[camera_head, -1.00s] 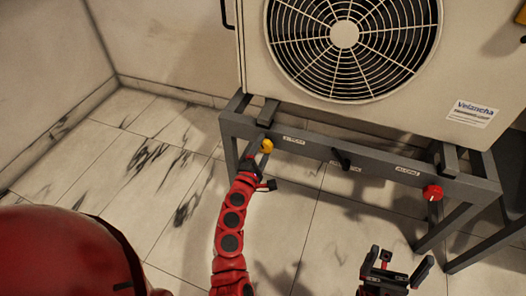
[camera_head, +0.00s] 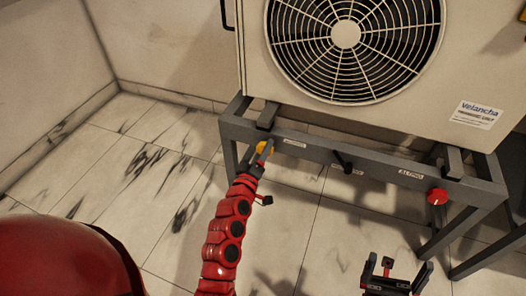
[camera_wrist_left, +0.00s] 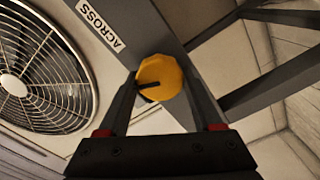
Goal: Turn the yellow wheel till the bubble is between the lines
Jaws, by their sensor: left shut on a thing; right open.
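The yellow wheel (camera_head: 264,147) sits on the front rail of the grey stand, at its left end. It also shows in the left wrist view (camera_wrist_left: 160,77), with a dark pointer mark toward its left side. My left gripper (camera_head: 262,155) is shut on the yellow wheel, one finger on each side of it. My right gripper (camera_head: 398,266) is open and empty, low in the head view, in front of the stand and apart from it. I cannot make out a bubble or its lines in either view.
A fan unit (camera_head: 470,75) stands on top. The tiled floor (camera_head: 130,165) at left is clear.

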